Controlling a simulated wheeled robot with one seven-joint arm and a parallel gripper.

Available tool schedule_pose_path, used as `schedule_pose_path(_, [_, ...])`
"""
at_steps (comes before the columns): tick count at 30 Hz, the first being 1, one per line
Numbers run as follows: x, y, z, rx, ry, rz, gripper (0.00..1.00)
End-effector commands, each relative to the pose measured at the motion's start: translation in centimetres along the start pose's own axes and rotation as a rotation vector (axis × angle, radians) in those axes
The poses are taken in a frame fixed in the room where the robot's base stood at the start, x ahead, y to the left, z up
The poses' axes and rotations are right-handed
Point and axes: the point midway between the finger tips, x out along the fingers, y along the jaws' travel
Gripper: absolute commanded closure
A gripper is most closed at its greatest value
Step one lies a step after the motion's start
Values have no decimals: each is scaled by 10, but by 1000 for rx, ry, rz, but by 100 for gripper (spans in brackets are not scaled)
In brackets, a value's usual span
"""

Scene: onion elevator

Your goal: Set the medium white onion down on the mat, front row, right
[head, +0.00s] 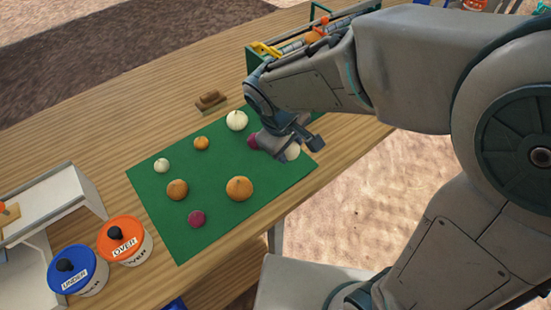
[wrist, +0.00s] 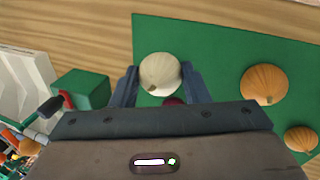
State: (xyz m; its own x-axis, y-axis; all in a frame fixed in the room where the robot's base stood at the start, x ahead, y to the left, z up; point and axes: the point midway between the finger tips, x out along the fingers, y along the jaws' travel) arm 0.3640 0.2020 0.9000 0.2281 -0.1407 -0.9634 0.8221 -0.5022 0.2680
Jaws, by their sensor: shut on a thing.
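A white onion (wrist: 160,72) is between the fingers of my gripper (wrist: 160,85) in the wrist view, and the gripper is shut on it. In the head view my gripper (head: 287,146) is over the right end of the green mat (head: 205,222), and the held white onion (head: 293,152) shows partly beside the fingers. I cannot tell whether it touches the mat. A red onion (head: 253,142) lies close by, partly hidden by the gripper; a sliver of it shows below the held onion in the wrist view (wrist: 173,101).
On the mat are a larger white onion (head: 237,120), a small white onion (head: 162,166), several brown onions (head: 239,188) and another red onion (head: 197,218). Blue (head: 78,270) and orange (head: 124,240) lidded buckets stand left. A green toolbox (head: 257,62) and a brown brush (head: 211,101) are behind.

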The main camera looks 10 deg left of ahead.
Motion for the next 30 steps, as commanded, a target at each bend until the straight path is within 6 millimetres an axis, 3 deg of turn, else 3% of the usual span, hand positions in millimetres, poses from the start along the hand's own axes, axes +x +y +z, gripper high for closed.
schedule_pose_path(6, [10,-17,-20,-2,0,1,81])
schedule_pose_path(16, [48,-28,-21,-1,-1,0,81])
schedule_pose_path(29, [54,-30,-21,0,0,1,81])
schedule_pose_path(30, [53,-30,-21,0,1,1,50])
